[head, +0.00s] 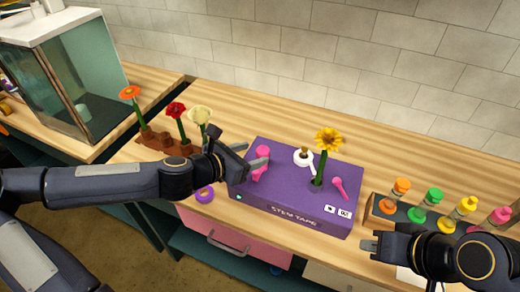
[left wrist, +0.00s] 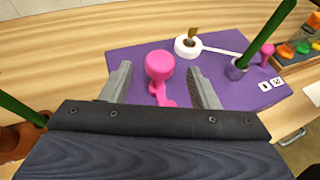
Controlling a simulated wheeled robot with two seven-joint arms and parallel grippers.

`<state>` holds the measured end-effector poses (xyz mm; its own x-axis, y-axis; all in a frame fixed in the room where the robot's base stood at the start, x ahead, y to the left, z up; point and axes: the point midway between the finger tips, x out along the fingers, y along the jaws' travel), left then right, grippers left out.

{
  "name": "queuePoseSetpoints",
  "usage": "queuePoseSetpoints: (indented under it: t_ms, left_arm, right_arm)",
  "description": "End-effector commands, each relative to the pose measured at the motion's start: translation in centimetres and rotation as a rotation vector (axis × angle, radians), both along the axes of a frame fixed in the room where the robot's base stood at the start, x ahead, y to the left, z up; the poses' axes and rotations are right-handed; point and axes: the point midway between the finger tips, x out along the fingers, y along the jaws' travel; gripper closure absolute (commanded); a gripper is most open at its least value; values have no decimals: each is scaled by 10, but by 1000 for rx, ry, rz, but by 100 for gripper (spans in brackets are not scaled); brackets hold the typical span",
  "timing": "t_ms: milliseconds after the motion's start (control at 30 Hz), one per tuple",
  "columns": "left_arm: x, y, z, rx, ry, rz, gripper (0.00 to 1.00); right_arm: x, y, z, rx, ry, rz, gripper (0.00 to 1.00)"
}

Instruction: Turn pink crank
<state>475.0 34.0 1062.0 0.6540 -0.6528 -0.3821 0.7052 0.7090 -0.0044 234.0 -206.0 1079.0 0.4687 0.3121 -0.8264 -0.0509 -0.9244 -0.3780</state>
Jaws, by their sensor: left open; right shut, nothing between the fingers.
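The pink crank (head: 262,158) stands on the left part of the purple stem tape box (head: 290,210). In the left wrist view its round pink knob (left wrist: 159,65) lies between the two fingers of my left gripper (left wrist: 160,82), with its arm running below. My left gripper (head: 240,163) is open around the crank; I cannot tell whether a finger touches it. A second pink lever (head: 339,187) is on the right of the box. My right gripper (head: 370,246) is shut and empty, right of the box by the counter's front.
A yellow flower (head: 327,140) stands upright in the box beside a white tape roll (head: 303,157). A brown holder (head: 168,143) with several flowers is behind my left arm. A rack of coloured bottles (head: 410,217) is at right. A purple roll (head: 204,195) lies left.

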Motion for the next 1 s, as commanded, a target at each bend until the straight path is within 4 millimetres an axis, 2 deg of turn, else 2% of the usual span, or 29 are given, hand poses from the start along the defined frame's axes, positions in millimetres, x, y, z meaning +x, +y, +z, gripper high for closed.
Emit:
queuePoseSetpoints:
  t_ms: [100,300,667,1000]
  left_arm:
    - [13,-15,-7,-3,1,-4,45]
    - [29,-30,-16,0,-1,-3,45]
    - [33,-33,-20,3,-3,-2,45]
    - [33,-33,-19,3,-3,-3,89]
  right_arm:
    - [0,0,2,0,0,0,100]
    - [0,0,4,0,0,0,100]
    - [0,0,4,0,0,0,100]
    - [0,0,4,0,0,0,100]
